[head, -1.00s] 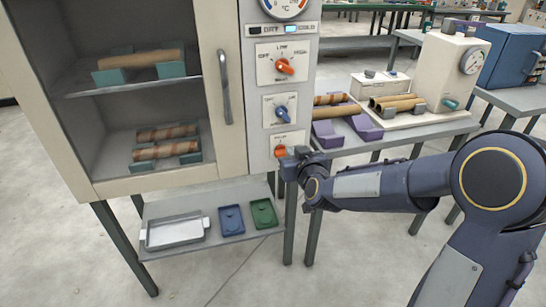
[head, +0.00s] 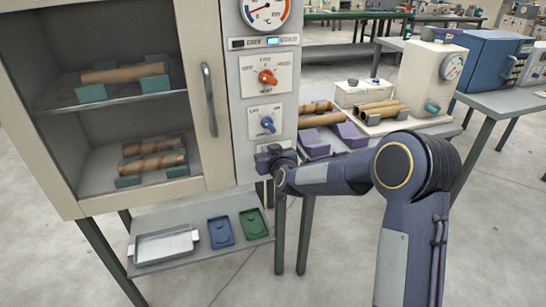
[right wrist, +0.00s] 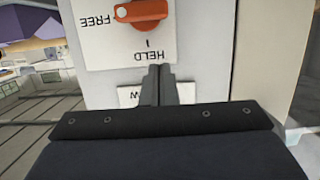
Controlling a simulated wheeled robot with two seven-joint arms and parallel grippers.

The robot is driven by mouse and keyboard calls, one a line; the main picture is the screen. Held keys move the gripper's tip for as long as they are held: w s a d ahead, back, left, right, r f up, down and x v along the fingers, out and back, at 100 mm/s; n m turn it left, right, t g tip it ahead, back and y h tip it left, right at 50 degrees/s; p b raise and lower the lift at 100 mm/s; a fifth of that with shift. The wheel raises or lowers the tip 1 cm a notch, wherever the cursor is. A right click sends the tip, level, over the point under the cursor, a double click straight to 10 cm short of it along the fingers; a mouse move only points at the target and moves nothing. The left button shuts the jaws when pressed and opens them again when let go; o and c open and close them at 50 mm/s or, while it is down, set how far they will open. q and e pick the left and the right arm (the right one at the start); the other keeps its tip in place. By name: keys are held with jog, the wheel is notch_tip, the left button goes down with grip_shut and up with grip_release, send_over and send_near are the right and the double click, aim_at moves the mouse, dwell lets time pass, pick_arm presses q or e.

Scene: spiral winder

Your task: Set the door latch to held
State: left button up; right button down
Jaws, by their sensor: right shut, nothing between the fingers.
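The door latch is an orange knob (right wrist: 142,10) on a white plate on the cabinet's control panel. In the right wrist view, which shows the plate upside down, its white-dotted end points toward FREE. The HELD mark lies between the knob and my fingers. My right gripper (right wrist: 158,80) is shut and empty, its fingertips just short of the knob and apart from it in the picture. In the head view my right gripper (head: 268,157) hides the latch. The cabinet door (head: 222,130) with its long handle (head: 209,100) looks closed. My left gripper is not in view.
Above the latch are a blue knob (head: 267,124), a larger orange knob (head: 267,77) and a dial (head: 265,12). A side table to the right holds purple stands (head: 313,140) and brown tubes. A low shelf holds a metal tray (head: 165,246).

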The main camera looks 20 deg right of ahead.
jog(key=f, duration=0.3)
jog(key=shift+s+f, duration=0.2)
jog(key=shift+f, duration=0.2)
